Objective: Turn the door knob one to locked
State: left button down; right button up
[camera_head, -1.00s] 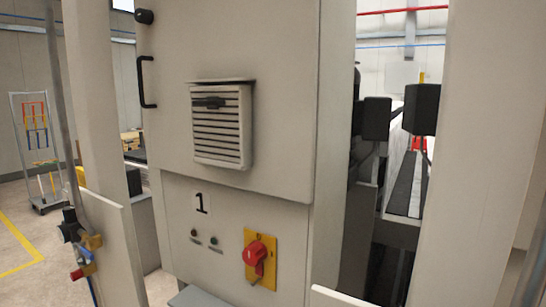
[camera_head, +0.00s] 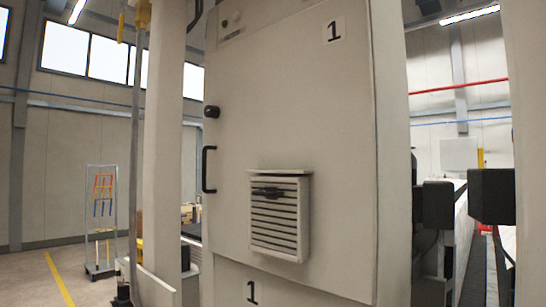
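A grey cabinet door (camera_head: 300,120) marked 1 fills the middle of the view and looks closed. A small black door knob (camera_head: 212,111) sticks out near its left edge. Whether the knob is turned to locked cannot be told at this size. A black pull handle (camera_head: 208,169) is just below the knob. Neither of my grippers is in view, and nothing touches the knob.
A louvred vent (camera_head: 280,215) stands out from the lower door. A pale post (camera_head: 162,140) rises left of the cabinet, and another post (camera_head: 530,120) is at the right edge. A rack with coloured items (camera_head: 101,220) stands far left on open floor.

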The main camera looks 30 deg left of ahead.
aim_at(210, 111)
jog(key=z, duration=0.45)
jog(key=k, duration=1.05)
jog(key=u, duration=0.7)
jog(key=i, duration=0.85)
jog(key=u, duration=2.5)
jog(key=i, duration=0.65)
jog(key=z, duration=2.25)
